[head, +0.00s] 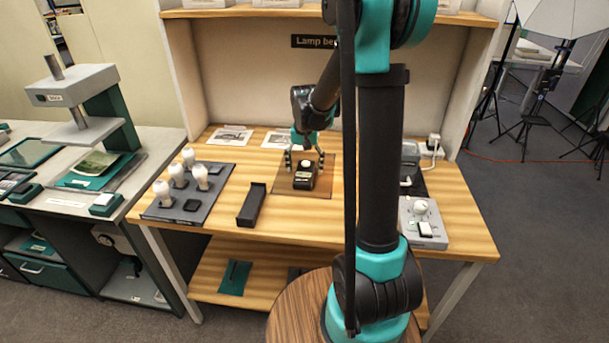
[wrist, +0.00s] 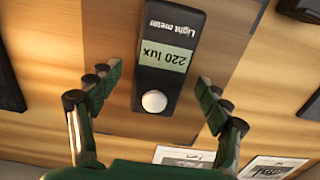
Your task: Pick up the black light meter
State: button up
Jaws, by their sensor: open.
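The black light meter (head: 304,174) lies on a brown mat (head: 290,187) on the wooden bench. In the wrist view the light meter (wrist: 177,27) shows a pale green "220 lux" display and a white dome at its near end. My gripper (head: 305,160) is above the meter in the head view. In the wrist view my gripper (wrist: 158,95) is open, with one green finger on each side of the meter's domed end. Gaps show between both fingers and the meter, and nothing is held.
A black open tray (head: 251,205) stands left of the mat. Further left, white bulbs (head: 178,174) stand on a dark board (head: 165,207). A grey box with a knob (head: 422,222) is at the right. Printed cards (head: 231,136) lie at the back.

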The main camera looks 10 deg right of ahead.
jog(key=c, duration=1.5)
jog(key=shift+r, duration=0.15)
